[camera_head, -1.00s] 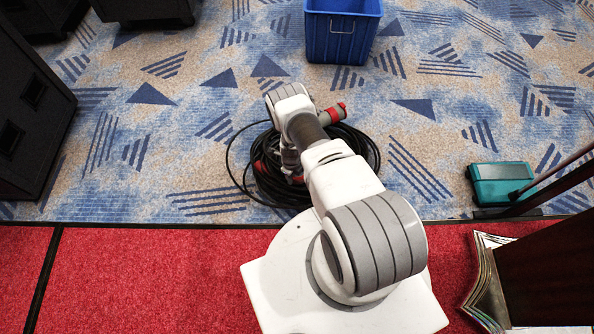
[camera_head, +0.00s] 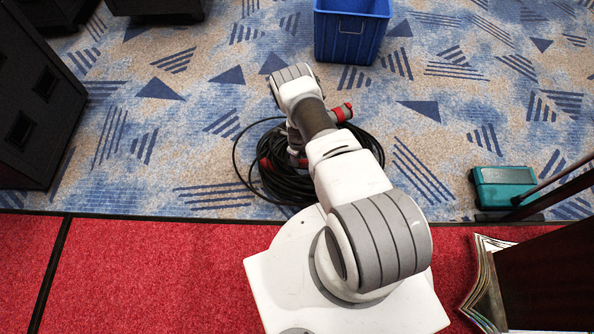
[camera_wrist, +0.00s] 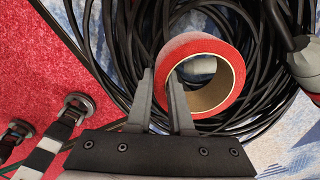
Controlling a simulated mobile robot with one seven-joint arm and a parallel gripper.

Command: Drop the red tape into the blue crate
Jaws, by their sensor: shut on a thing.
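The red tape (camera_wrist: 236,72) is a roll with a tan core, seen in the wrist view over the black cable coil. My gripper (camera_wrist: 162,78) is shut on the near left part of its ring, one finger outside and one at the core opening. I cannot tell whether the roll still touches the cable. In the head view my arm covers the gripper and I cannot make out the tape. The blue crate (camera_head: 349,40) stands on the patterned carpet at the top, beyond my arm, its inside partly cut off by the frame edge.
The black cable coil (camera_head: 283,182) with red connectors lies under the gripper. A teal case (camera_head: 503,187) lies at right by a dark stand. Black cabinets (camera_head: 35,110) stand at left. Patterned carpet is free between coil and crate.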

